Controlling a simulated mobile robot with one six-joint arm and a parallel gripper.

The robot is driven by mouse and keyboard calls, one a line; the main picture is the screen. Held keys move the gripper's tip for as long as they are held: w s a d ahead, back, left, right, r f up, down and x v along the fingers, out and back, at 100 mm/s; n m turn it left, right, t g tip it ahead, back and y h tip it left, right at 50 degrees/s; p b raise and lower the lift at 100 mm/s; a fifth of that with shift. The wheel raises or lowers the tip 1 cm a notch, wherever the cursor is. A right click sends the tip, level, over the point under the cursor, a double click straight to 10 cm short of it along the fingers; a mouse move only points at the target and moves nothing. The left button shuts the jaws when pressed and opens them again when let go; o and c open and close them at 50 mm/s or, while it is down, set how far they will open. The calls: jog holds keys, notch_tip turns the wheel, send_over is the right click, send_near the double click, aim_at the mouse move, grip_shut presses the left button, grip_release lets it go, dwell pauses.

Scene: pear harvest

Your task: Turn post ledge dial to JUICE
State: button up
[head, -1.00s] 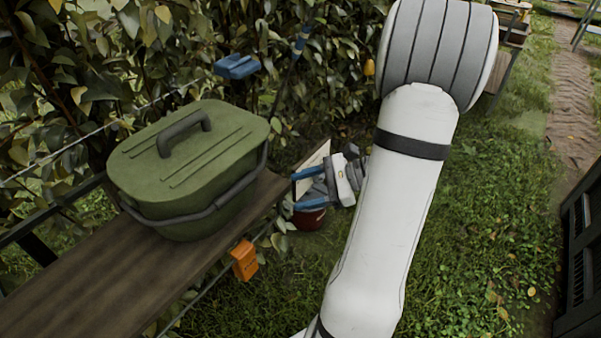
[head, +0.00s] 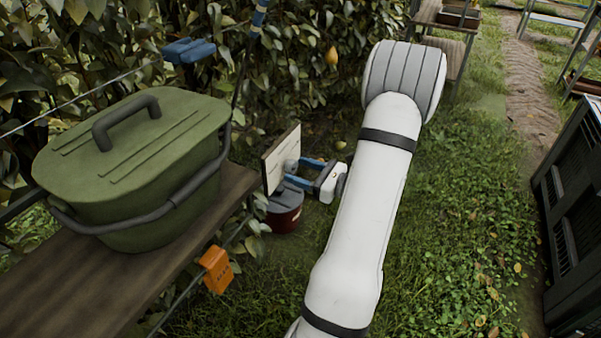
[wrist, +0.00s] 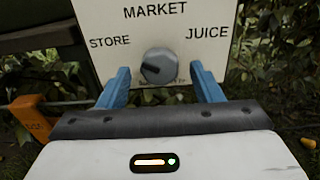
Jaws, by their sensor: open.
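A pale board (wrist: 215,50) carries the printed words STORE at left, MARKET at top and JUICE at right. A round grey dial (wrist: 158,66) sits in its middle; a faint pale mark shows on its face, but I cannot tell surely which word it points to. My gripper (wrist: 159,73) is open, with one blue finger on each side of the dial, and no contact is clear. In the head view the board (head: 280,154) stands upright past the ledge's end, with the dial (head: 291,165) facing my gripper (head: 303,173).
A green lidded box (head: 130,165) stands on the wooden ledge (head: 85,290). An orange tag box (head: 216,270) hangs at the ledge's edge. A dark red bucket (head: 284,212) is below the board. Dark crates (head: 570,215) stand at right; the grass between is open.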

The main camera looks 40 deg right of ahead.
jog(key=shift+w+a, duration=0.15)
jog(key=shift+w, duration=0.2)
jog(key=shift+c, duration=0.5)
jog(key=c, duration=0.9)
